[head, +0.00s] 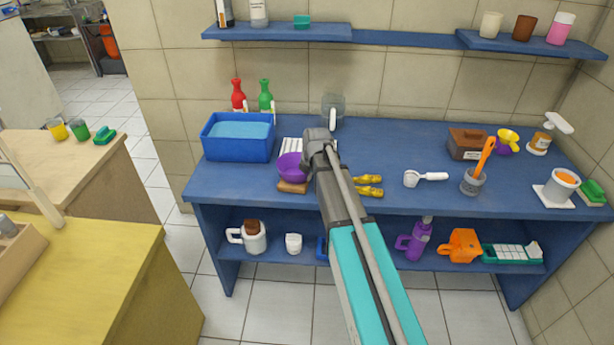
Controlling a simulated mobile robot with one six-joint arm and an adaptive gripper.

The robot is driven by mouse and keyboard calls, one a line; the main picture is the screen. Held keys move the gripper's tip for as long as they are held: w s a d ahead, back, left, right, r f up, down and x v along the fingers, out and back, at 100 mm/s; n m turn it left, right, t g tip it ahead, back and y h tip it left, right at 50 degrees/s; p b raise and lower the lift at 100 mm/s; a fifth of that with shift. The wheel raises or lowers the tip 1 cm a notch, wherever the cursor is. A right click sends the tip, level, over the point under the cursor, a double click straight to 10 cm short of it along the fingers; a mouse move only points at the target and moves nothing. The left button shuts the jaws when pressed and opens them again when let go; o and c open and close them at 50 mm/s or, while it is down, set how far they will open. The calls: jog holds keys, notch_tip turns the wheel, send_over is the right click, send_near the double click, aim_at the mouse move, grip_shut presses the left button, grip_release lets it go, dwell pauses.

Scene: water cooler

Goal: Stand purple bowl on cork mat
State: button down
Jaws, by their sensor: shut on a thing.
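The purple bowl (291,168) is upright at the left part of the blue table, just left of my gripper (309,158). My gripper is shut on the bowl's right side; its fingertips are mostly hidden behind my wrist. The cork mat (291,187) is a small brown slab on the table, and its front edge shows below the bowl. The bowl overlaps the mat in this view and hides its back part. I cannot tell whether the bowl touches the mat or hangs a little above it.
A blue basin (238,150) stands left of the bowl, with a white ribbed rack (291,146) behind the bowl. A glass jug (333,106) is at the back. Yellow-handled items (369,186) lie right of my arm, near a white scoop (412,179).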

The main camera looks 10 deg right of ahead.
jog(key=shift+f, duration=0.15)
jog(key=c, duration=0.8)
grip_release()
jog(key=shift+r, duration=0.2)
jog(key=p+v, duration=1.1)
jog(key=v, duration=0.1)
dwell(0.6)
